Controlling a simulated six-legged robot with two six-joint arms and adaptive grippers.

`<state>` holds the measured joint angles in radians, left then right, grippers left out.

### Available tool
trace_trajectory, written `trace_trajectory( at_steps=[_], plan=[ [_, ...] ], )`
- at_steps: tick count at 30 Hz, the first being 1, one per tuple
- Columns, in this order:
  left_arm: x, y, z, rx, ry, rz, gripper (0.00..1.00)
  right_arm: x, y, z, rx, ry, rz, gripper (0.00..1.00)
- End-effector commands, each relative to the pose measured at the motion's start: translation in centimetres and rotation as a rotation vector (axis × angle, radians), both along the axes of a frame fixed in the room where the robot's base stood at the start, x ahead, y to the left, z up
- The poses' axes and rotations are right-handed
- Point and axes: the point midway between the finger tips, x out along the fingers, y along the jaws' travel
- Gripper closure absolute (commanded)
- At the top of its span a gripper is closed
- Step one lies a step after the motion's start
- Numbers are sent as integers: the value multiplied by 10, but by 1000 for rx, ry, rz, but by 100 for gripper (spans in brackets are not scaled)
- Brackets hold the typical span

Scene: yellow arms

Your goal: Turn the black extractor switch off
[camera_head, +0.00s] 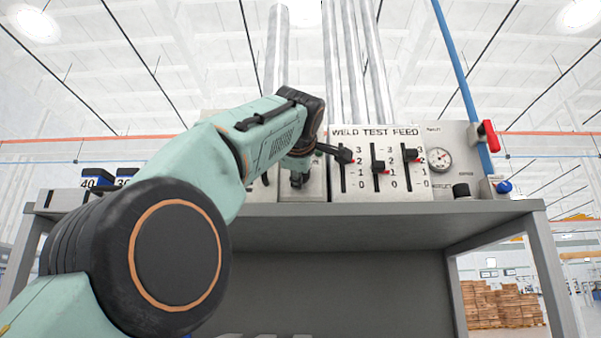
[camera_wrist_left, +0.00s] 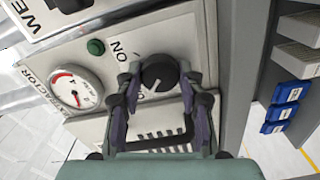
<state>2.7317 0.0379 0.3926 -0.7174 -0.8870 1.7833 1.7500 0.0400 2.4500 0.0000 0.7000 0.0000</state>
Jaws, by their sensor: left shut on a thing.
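The black extractor switch (camera_wrist_left: 160,72) is a round knob on a light grey panel in the left wrist view. A short white mark shows on its face, toward the bottom of the picture. The word ON is printed upside down to its left; no OFF label can be read. My left gripper (camera_wrist_left: 162,78) has one finger on each side of the knob and is shut on it. In the head view my left arm covers most of this panel, and the gripper (camera_head: 300,168) is only partly visible at its front. My right gripper is not in view.
A round gauge (camera_wrist_left: 75,90) and a green button (camera_wrist_left: 96,47) sit left of the knob. A slotted vent (camera_wrist_left: 155,140) lies below it. The WELD TEST FEED panel (camera_head: 400,190) with three sliders stands close right of my gripper, all on a grey bench (camera_head: 390,212).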

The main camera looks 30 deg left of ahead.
Motion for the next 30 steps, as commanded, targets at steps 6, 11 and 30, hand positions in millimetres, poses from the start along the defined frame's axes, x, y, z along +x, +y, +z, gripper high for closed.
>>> trace_trajectory(
  at_steps=[6,11,30],
  plan=[
    [0,0,-1,-7,0,0,94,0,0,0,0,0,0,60],
    [0,0,-1,-7,0,0,94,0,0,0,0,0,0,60],
    [0,0,0,-4,-1,0,39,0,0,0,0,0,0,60]
  ],
)
